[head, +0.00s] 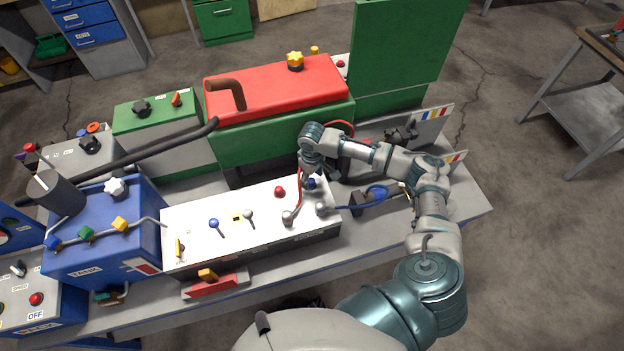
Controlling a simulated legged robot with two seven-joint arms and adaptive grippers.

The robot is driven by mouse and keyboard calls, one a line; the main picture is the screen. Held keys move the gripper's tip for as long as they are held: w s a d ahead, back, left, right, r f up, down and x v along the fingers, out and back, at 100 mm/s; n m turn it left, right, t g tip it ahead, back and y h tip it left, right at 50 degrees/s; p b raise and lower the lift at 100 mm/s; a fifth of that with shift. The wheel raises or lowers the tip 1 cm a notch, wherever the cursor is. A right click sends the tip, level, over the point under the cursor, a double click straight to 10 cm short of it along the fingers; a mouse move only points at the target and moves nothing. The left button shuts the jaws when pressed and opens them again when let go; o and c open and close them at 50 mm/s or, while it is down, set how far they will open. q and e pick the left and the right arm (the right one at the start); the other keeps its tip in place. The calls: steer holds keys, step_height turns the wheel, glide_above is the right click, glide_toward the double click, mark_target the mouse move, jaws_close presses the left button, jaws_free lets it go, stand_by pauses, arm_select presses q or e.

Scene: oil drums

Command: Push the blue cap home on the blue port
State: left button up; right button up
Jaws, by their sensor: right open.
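My right gripper (308,174) is over the right end of the white-topped box (190,228), pointing down and open. A small dark blue piece (311,184) shows right below its fingers, partly hidden by them. I cannot tell whether this piece is the blue cap, the blue port or both together, or whether the fingers touch it. A blue cord (377,193) loops to the right of the box, towards a grey ball (321,208) at its right end. My left gripper is not in view.
The box top also carries a red knob (280,191), a blue-tipped lever (213,223) and another grey ball (288,217) by a red cord. A green machine with a red top (290,90) stands behind. A blue tank box (100,235) is at left.

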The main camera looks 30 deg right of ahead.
steer(key=shift+f, duration=0.9)
jaws_close()
steer(key=shift+r+p, duration=0.7)
steer(key=shift+p, duration=0.4)
steer(key=shift+f, duration=0.6)
stand_by(0.7)
steer(key=shift+c, duration=0.6)
jaws_free()
steer(key=shift+f, duration=0.1)
steer(key=shift+o, duration=0.5)
steer(key=shift+d, duration=0.1)
